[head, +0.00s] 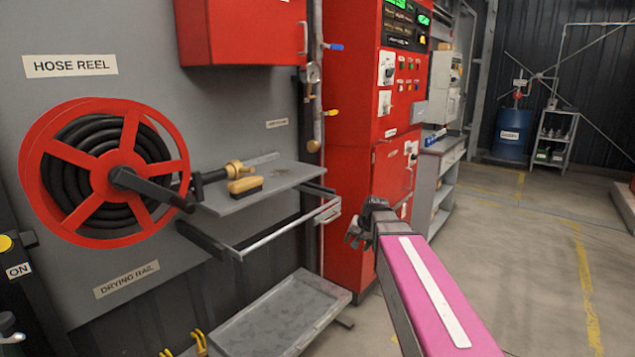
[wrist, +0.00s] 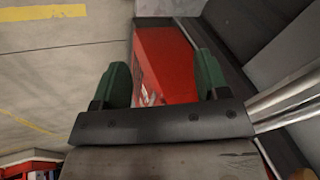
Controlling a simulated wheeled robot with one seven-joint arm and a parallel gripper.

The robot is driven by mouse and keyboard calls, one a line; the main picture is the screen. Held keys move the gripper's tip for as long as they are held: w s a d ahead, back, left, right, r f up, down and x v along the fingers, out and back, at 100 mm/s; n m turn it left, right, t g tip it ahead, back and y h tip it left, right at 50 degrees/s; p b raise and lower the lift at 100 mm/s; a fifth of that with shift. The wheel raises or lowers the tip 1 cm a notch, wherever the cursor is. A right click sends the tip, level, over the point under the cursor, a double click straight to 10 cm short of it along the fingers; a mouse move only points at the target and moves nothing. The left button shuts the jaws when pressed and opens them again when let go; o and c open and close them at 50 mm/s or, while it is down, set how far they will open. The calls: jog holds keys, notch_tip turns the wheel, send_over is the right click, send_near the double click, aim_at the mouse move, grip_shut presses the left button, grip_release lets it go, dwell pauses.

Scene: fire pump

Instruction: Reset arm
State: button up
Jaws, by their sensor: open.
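My gripper (head: 354,236) is at the end of my pink arm in the head view, in front of the red cabinet and to the right of the drying rail. In the wrist view my gripper (wrist: 160,88) shows two green fingertips set wide apart with nothing between them. The red cabinet (wrist: 165,65) shows behind the gap. The gripper holds nothing.
A red hose reel (head: 105,172) is on the left wall. A shelf (head: 262,185) holds a brush (head: 245,186) and a brass nozzle (head: 236,170). A metal drying rail (head: 290,228) juts out below it, above a grey tray (head: 285,315). Open floor (head: 510,270) lies to the right.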

jog(key=s+d+f+n+g+h, duration=0.1)
jog(key=s+d+f+g, duration=0.1)
jog(key=s+f, duration=0.5)
jog(key=s+d+f+n+g+h, duration=0.1)
jog(key=s+d+f+n+h, duration=0.1)
jog(key=s+f, duration=0.6)
jog(key=s, duration=0.2)
jog(key=shift+s+d+f+g, duration=0.3)
jog(key=shift+s+d+g, duration=0.1)
